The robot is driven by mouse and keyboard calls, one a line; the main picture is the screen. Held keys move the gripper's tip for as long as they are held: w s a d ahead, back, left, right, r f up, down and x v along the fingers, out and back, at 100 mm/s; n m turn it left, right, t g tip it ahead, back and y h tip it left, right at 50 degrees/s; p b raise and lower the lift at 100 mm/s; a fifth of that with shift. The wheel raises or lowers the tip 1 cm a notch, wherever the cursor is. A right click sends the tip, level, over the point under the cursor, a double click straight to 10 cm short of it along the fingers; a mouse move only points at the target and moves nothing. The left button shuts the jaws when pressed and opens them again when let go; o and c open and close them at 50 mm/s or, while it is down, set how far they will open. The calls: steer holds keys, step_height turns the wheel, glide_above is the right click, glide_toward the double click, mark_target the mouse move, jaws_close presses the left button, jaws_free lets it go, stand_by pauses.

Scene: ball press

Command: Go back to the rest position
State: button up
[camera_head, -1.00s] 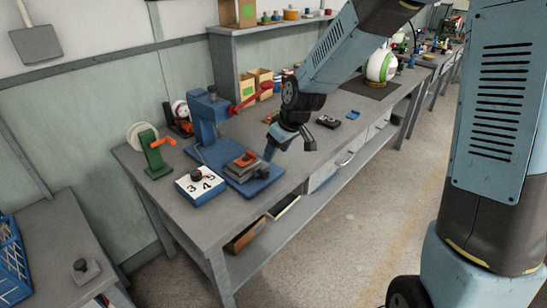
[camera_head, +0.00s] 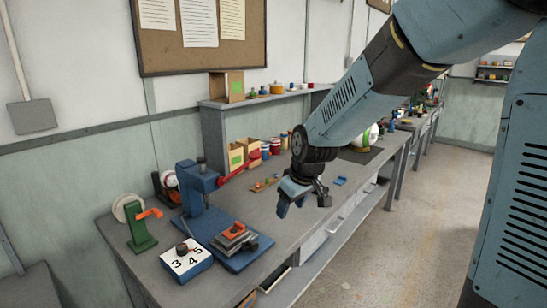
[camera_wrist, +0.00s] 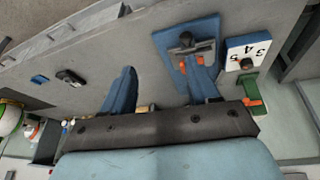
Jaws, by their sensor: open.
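My gripper (camera_head: 303,201) is open and empty. It hangs above the workbench, to the right of the blue press (camera_head: 198,188) and apart from it. In the wrist view its two blue fingers stand wide apart, with nothing between them (camera_wrist: 160,95). The press stands upright on its blue base, with a red lever (camera_head: 236,168). A dark block with an orange top (camera_head: 235,232) sits on the base. The press base also shows at the top of the wrist view (camera_wrist: 170,45).
Cartons (camera_head: 245,148) stand at the back. A dark mat (camera_head: 361,155) lies farther right. Open floor (camera_head: 415,240) lies right of the workbench (camera_head: 290,237).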

steer(key=s+d+r+m+t+h, duration=0.1)
steer(key=s+d+r+m, duration=0.3)
steer(key=s+d, duration=0.5)
steer(key=s+d+r+m+t+h, duration=0.1)
steer(key=s+d+r+m, duration=0.3)
steer(key=s+d+r, duration=0.5)
steer(key=shift+s+d, duration=0.45)
steer(key=shift+s, duration=0.8)
steer(key=shift+r, duration=0.1)
